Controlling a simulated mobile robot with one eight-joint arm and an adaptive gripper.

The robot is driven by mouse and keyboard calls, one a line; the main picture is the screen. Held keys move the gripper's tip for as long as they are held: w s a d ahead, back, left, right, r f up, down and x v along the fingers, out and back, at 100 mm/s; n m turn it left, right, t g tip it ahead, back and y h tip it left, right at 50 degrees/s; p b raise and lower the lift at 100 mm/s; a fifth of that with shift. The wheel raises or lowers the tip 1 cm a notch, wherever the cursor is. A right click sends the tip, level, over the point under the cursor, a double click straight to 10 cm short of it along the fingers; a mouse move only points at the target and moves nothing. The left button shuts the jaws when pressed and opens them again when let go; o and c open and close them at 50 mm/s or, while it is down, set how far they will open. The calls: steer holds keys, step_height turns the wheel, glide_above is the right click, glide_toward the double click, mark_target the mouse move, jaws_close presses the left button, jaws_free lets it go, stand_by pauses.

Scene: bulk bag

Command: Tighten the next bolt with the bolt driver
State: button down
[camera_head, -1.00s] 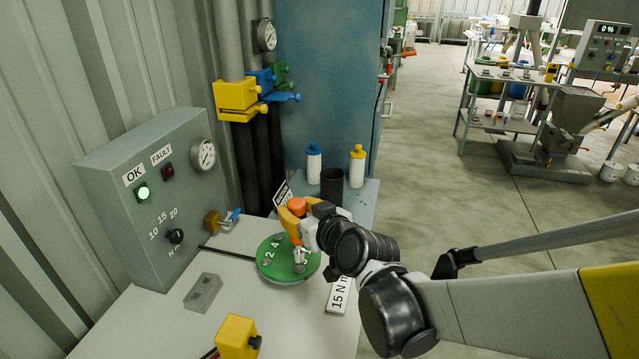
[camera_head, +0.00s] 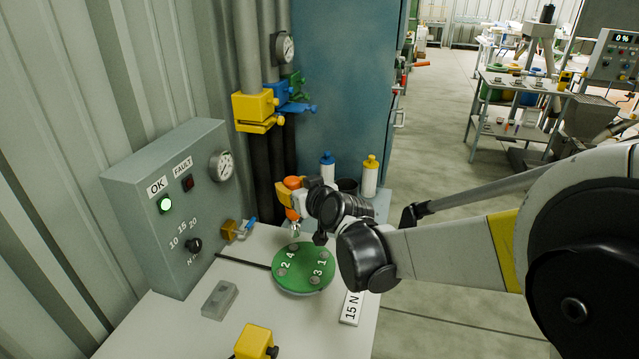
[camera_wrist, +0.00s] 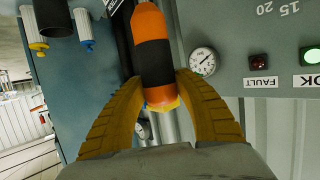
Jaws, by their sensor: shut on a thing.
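My gripper (camera_head: 287,198) is shut on the bolt driver (camera_head: 292,214), which is orange and black with a silver tip. In the wrist view my yellow fingers (camera_wrist: 160,92) close on both sides of the driver (camera_wrist: 153,55). The driver is nearly upright, its tip over the far edge of the green round plate (camera_head: 303,266), by the bolt (camera_head: 294,246) near number 4. I cannot tell whether the tip touches that bolt. Other grey bolts sit near number 2 (camera_head: 281,271) and number 3 (camera_head: 315,281). The plate is marked 1 to 4.
The control box (camera_head: 150,215) at left has a lit green OK lamp (camera_head: 165,204), a dark FAULT lamp (camera_head: 188,183) and a gauge (camera_head: 221,166). A grey block (camera_head: 220,299), a yellow block (camera_head: 254,342) and a "15 N" label (camera_head: 351,308) are on the table. Two bottles (camera_head: 370,176) stand behind.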

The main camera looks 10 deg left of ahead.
step_height(320, 180, down, 6)
steer(key=w+a+b, duration=0.1)
steer(key=b, duration=0.3)
steer(key=shift+w+a, duration=0.15)
steer(key=shift+w, duration=0.15)
steer(key=shift+f+b, duration=0.7)
stand_by(1.3)
steer(key=shift+s+f, duration=0.15)
stand_by(1.6)
